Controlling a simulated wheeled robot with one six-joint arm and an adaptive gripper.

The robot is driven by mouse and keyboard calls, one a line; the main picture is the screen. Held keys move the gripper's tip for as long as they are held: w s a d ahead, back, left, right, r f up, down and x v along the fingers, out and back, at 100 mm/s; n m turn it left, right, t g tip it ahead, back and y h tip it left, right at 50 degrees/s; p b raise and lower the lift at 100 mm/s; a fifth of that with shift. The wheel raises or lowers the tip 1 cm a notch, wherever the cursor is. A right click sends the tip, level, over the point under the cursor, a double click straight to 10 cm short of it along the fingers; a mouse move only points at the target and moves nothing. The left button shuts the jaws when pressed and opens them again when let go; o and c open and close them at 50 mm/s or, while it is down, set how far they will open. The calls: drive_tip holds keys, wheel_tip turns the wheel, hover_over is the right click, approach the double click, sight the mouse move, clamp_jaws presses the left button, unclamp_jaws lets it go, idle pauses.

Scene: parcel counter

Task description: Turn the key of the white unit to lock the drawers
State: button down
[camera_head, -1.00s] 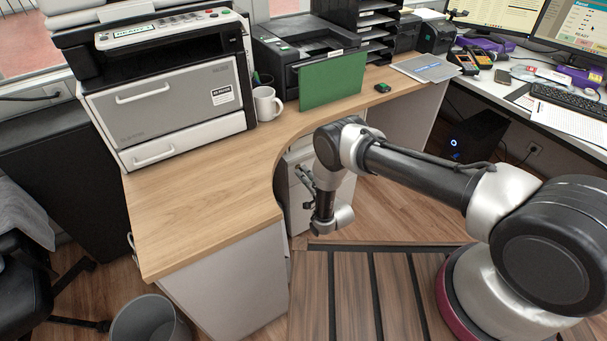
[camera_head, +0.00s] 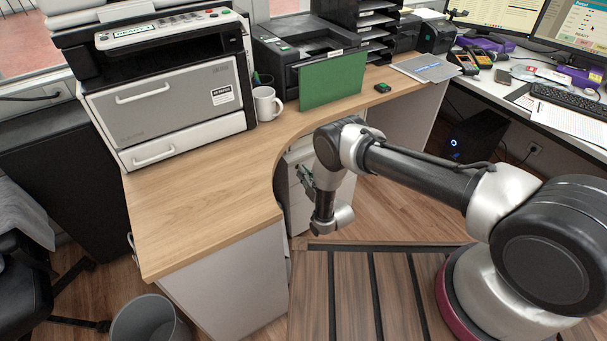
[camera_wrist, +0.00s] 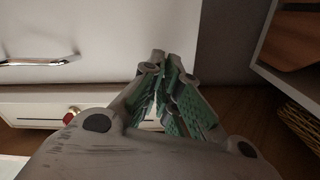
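The white unit (camera_head: 343,192) stands under the curved counter in the head view, partly hidden by my arm. In the wrist view its drawer fronts (camera_wrist: 30,107) fill the left, with a metal bar handle (camera_wrist: 38,62) on the upper one. A small red round piece with a brassy edge (camera_wrist: 70,117) shows at the lower front, just left of my gripper; it may be the key's head, but I cannot tell. My gripper (camera_wrist: 168,68) has green-padded fingers drawn together at the tips, with nothing visible between them. It is apart from the red piece.
The wooden counter (camera_head: 205,195) overhangs the unit, with a mug (camera_head: 266,103) and printers on top. In the wrist view a pale-edged panel (camera_wrist: 264,40) and a woven basket (camera_wrist: 303,122) stand at the right. Open floor (camera_head: 400,215) lies right of the unit.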

drive_tip(key=shift+n, duration=1.5)
drive_tip(key=c, duration=1.7)
unclamp_jaws()
drive_tip(key=v, duration=1.2)
